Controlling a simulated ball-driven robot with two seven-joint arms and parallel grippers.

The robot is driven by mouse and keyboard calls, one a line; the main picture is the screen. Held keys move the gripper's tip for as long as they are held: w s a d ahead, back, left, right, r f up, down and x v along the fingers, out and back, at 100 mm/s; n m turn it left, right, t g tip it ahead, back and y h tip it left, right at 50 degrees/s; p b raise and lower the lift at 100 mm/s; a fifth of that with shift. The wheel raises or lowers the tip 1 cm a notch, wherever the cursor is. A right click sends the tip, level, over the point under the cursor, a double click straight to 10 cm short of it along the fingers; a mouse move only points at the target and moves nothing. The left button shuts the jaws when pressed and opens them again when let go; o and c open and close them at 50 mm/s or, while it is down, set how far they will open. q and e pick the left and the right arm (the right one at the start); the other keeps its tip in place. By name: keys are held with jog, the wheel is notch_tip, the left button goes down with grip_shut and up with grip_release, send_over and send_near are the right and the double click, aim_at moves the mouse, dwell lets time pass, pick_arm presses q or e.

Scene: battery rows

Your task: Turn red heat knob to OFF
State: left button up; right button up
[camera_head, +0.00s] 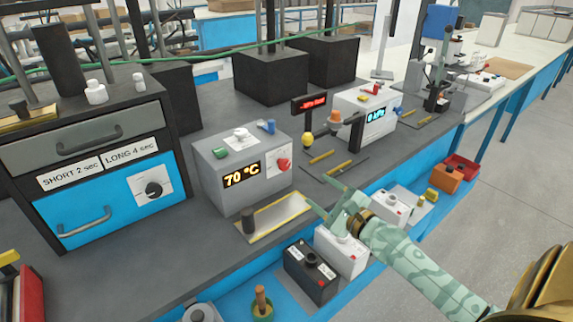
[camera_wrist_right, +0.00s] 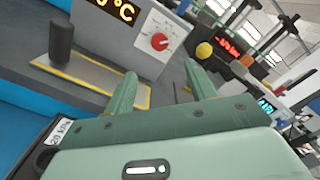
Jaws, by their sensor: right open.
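The red heat knob (camera_head: 283,165) is on the right side of the front of a grey heater box (camera_head: 215,185), whose display reads 70 °C. In the right wrist view the red knob (camera_wrist_right: 159,41) sits on a white dial plate, ahead of and between the fingers' line. My right gripper (camera_head: 325,207) is open and empty, to the lower right of the knob and apart from it. Its two green fingers also show in the right wrist view (camera_wrist_right: 160,85). My left gripper is not in view.
A tray with a yellow edge (camera_head: 272,219) and a black post (camera_head: 248,221) lie in front of the heater. White and black batteries (camera_head: 310,272) stand below on the blue shelf. A pressure unit (camera_head: 367,113) and yellow ball (camera_head: 307,141) are to the right.

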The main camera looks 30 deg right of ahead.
aim_at(286, 167)
jog(key=w, duration=0.4)
jog(key=w+b, duration=0.1)
jog(key=w, duration=0.4)
jog(key=w+a, duration=0.1)
jog(key=w, duration=0.3)
jog(key=shift+w, duration=0.25)
jog(key=c, duration=1)
